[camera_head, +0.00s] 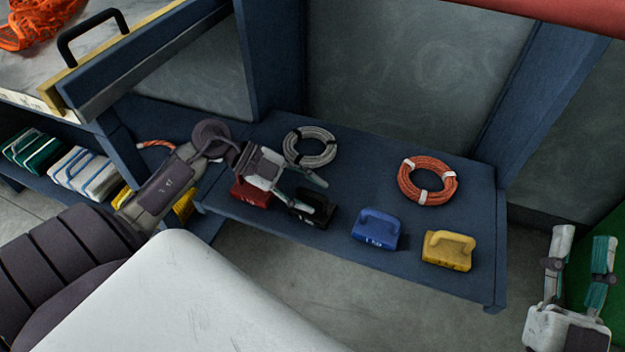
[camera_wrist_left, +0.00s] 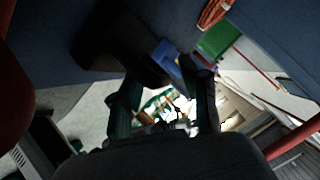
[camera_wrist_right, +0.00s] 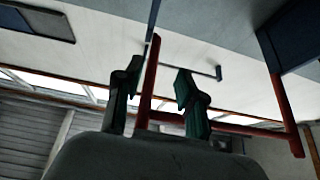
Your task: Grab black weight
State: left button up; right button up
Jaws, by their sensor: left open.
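The black weight (camera_head: 318,208) stands on the blue shelf (camera_head: 345,150), between the red weight (camera_head: 250,194) and the blue weight (camera_head: 377,230). My left gripper (camera_head: 305,194) is open at the black weight, with its fingers close around the handle area and partly hiding it. In the left wrist view the black weight (camera_wrist_left: 112,48) looms dark just beyond the open fingers; I cannot tell whether they touch it. My right gripper (camera_head: 580,262) is open and empty at the far right, away from the shelf.
A yellow weight (camera_head: 448,250) stands at the shelf's front right. A grey rope coil (camera_head: 310,147) and an orange rope coil (camera_head: 428,181) lie behind the weights. Blue posts rise behind the shelf.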

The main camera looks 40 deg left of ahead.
pick_arm(q)
jog(key=shift+w+d+f, duration=0.15)
jog(key=shift+d+f, duration=0.05)
jog(key=shift+d, duration=0.2)
grip_shut()
pick_arm(e)
jog(key=shift+s+r+t, duration=0.7)
jog(key=shift+r+t, duration=0.1)
jog(key=shift+r, duration=0.2)
pick_arm(q)
jog(key=shift+r, duration=0.1)
